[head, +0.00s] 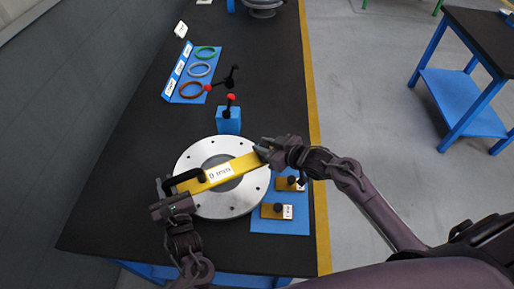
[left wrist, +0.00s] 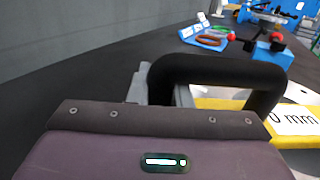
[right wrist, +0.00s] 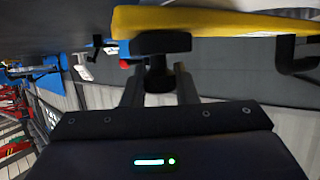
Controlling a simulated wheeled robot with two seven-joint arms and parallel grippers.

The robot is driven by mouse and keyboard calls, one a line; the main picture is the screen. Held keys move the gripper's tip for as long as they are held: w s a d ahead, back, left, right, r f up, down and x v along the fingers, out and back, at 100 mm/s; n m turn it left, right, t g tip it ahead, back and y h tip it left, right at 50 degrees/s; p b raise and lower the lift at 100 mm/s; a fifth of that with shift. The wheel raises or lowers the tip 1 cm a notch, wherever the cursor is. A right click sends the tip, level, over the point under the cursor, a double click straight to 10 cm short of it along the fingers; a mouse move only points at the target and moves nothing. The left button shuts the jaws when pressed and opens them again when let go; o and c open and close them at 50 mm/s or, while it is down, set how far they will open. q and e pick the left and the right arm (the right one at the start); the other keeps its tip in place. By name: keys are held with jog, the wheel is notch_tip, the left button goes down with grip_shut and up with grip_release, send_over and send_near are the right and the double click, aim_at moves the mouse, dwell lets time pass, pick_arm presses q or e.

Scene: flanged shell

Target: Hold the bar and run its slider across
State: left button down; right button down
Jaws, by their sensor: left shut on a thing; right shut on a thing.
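The yellow bar (head: 243,164) lies across a round silver flange (head: 225,208), with a white label reading "0 mm" (head: 220,172). A black arched handle (head: 186,177) stands on its left end. My left gripper (head: 166,187) is shut on this handle, which also fills the left wrist view (left wrist: 215,68). My right gripper (head: 264,149) is at the bar's far right end. In the right wrist view its fingers (right wrist: 158,88) are shut on a black knob (right wrist: 158,46) beside the yellow bar (right wrist: 215,22). The fingers hide the knob in the head view.
A blue block (head: 228,126) with red-tipped levers stands behind the flange. A blue rack (head: 186,84) with green, white and brown rings is farther back. A blue mat (head: 281,223) with two yellow knobbed blocks lies right of the flange, near the table's yellow edge.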

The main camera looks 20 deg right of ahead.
pick_arm(q)
jog(key=shift+f, duration=0.1)
pick_arm(e)
jog(key=c, duration=1.1)
grip_release()
jog(key=v, duration=1.2)
pick_arm(q)
jog(key=c, duration=1.3)
grip_release()
jog(key=shift+o, duration=0.2)
